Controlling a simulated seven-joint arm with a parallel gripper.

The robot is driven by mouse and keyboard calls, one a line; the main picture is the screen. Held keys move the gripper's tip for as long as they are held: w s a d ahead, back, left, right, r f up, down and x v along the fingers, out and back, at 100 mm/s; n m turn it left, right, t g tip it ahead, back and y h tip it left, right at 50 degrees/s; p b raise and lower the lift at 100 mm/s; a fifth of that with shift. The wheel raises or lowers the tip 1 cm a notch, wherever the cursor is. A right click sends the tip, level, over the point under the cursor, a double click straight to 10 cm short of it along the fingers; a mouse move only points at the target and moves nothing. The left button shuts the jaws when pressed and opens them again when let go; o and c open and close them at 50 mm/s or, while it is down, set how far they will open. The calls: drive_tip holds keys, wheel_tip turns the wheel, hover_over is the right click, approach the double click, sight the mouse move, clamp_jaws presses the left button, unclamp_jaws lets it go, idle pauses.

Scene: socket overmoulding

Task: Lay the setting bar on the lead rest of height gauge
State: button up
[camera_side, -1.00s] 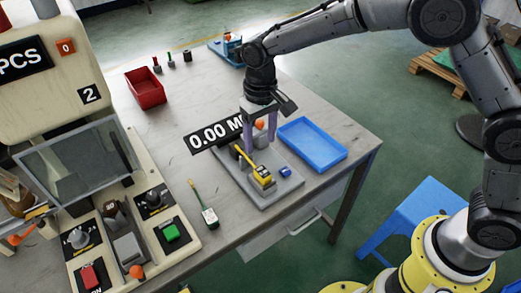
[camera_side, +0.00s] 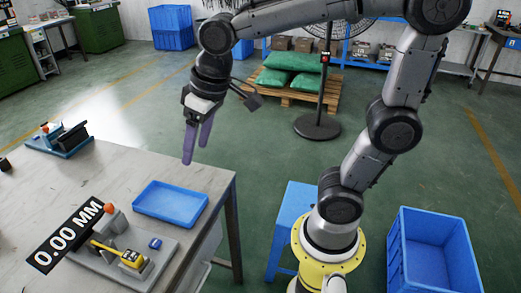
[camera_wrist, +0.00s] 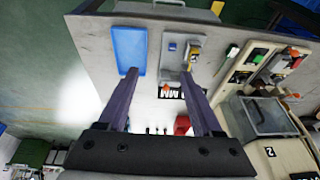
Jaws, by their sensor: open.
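The height gauge has a grey base plate (camera_side: 165,252) at the lower left of the side view, with a tilted display board (camera_side: 68,236) reading 0.00 MM. A yellow bar-like piece with a thicker yellow block end (camera_side: 132,259), apparently the setting bar, lies on the gauge; the yellow piece also shows in the wrist view (camera_wrist: 194,51). I cannot tell exactly how it sits on the lead rest. My gripper (camera_side: 197,148) is open and empty, high above the table's far right edge and apart from the gauge. Its two purple fingers also show in the wrist view (camera_wrist: 160,73).
A blue tray (camera_side: 170,204) lies beside the gauge. A small blue piece (camera_side: 155,243) is on the base plate, and an orange knob (camera_side: 109,208) stands by the display. A teal-based fixture (camera_side: 58,140) is farther back. A blue stool (camera_side: 290,225) stands beside the table.

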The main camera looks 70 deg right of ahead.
drive_tip(key=s+d+f+t, duration=0.2)
drive_tip(key=s+d, duration=0.2)
drive_tip(key=s, duration=0.8)
drive_tip(key=shift+h, duration=0.3)
